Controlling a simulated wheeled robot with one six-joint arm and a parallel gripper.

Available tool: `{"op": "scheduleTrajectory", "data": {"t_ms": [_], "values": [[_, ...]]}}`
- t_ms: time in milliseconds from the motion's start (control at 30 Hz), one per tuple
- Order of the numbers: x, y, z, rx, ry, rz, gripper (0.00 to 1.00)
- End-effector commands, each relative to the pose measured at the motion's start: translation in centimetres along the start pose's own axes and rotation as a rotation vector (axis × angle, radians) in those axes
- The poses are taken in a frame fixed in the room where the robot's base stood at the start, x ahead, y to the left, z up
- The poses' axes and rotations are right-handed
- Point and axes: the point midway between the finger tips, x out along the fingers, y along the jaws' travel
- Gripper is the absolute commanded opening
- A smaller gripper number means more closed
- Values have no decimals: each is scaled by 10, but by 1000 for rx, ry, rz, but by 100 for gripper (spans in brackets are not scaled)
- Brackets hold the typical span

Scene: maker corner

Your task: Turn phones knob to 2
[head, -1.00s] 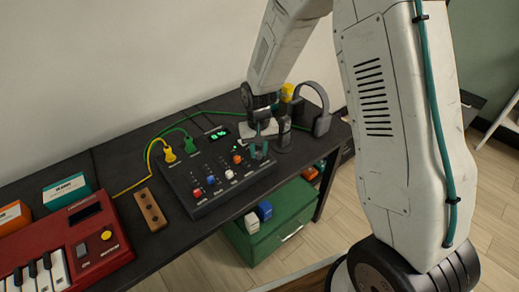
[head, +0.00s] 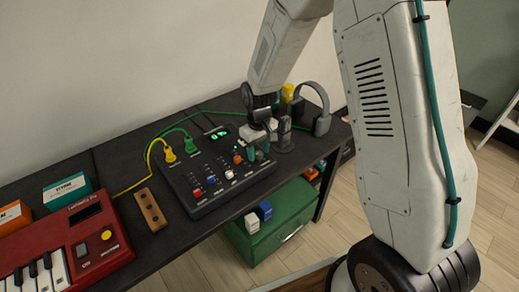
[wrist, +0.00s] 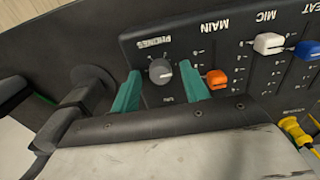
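The dark mixer (head: 215,203) lies on the bench in the head view, and its panel (wrist: 223,45) fills much of the wrist view. The grey round phones knob (wrist: 160,72) sits under the PHONES label, which appears upside down. Its pointer and scale marks are too small to read surely. My gripper (wrist: 160,75) is open, with one teal finger on each side of the knob and visible gaps between.
The orange MAIN slider (wrist: 216,79) is close beside one finger; a white slider (wrist: 268,43) is farther off. Headphones on a stand (head: 321,118) are close to the right of my gripper. Yellow (head: 169,154) and green (head: 189,145) plugs stand at the mixer's back left.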

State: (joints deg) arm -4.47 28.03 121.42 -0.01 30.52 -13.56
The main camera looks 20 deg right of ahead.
Motion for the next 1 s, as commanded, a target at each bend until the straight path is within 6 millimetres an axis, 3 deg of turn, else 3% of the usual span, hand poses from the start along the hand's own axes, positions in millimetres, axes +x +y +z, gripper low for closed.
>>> {"op": "scheduleTrajectory", "data": {"t_ms": [233, 500, 700, 1000], "values": [[-7, 0, 0, 0, 1, 0, 45], [-52, 0, -1, 0, 4, 1, 45], [-74, 0, -1, 0, 2, 0, 45], [-78, 0, -1, 0, -1, 0, 45]]}}
